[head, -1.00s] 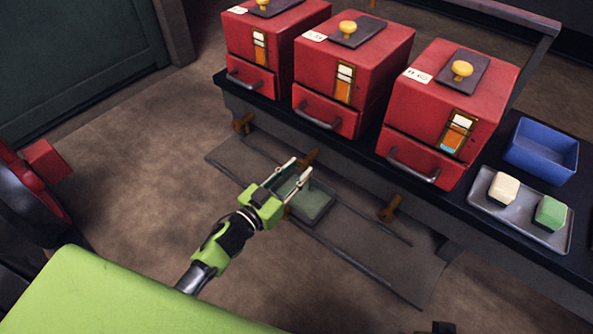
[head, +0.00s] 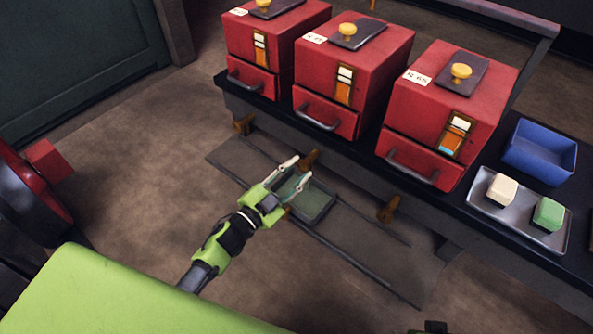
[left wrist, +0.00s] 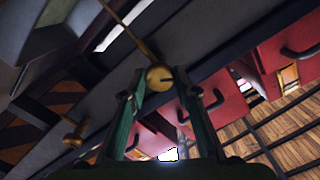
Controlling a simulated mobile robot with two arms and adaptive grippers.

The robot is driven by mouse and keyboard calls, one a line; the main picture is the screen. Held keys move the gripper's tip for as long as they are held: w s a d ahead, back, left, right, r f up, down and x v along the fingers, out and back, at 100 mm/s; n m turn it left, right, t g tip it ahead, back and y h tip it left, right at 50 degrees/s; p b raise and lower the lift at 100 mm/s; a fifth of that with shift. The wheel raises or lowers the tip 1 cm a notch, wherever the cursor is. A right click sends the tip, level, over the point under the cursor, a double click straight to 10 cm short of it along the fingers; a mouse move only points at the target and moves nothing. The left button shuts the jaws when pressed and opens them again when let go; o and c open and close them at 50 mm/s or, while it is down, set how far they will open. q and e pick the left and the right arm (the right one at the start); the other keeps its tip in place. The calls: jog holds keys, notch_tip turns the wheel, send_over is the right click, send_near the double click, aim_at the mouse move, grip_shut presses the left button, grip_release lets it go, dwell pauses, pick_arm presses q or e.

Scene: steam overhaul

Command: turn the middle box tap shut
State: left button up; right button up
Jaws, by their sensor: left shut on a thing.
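Three red boxes stand in a row on a dark bench; the middle box (head: 352,62) has a drawer and a sight glass on its front. Its brass tap (head: 309,159) sticks out below the bench edge. My left gripper (head: 303,168) is at this tap, its two pale fingers either side of it. In the left wrist view the rounded brass end of the tap (left wrist: 158,78) shows between the green fingers. The gripper is shut on the tap; the exact contact is partly hidden.
The left tap (head: 243,123) and right tap (head: 389,208) flank the middle one. A green tray (head: 318,207) lies beneath my left gripper. A blue bin (head: 541,153) and a metal tray (head: 500,217) with white and green blocks stand at the bench's right.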

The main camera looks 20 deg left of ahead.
pick_arm(q)
jog(key=m, duration=0.3)
jog(key=shift+m, duration=0.8)
jog(key=m, duration=0.2)
jog(key=shift+m+b, duration=0.4)
jog(key=m, duration=0.2)
jog(key=shift+m+b, duration=0.3)
jog(key=shift+r+m, duration=0.1)
jog(key=shift+m, duration=0.4)
pick_arm(e)
jog(key=v, duration=0.5)
jog(key=shift+s+d+r, duration=0.15)
jog(key=shift+r, duration=0.15)
pick_arm(q)
jog(key=o, duration=1.1)
pick_arm(e)
jog(key=shift+w+r, duration=0.1)
jog(key=shift+w, duration=0.2)
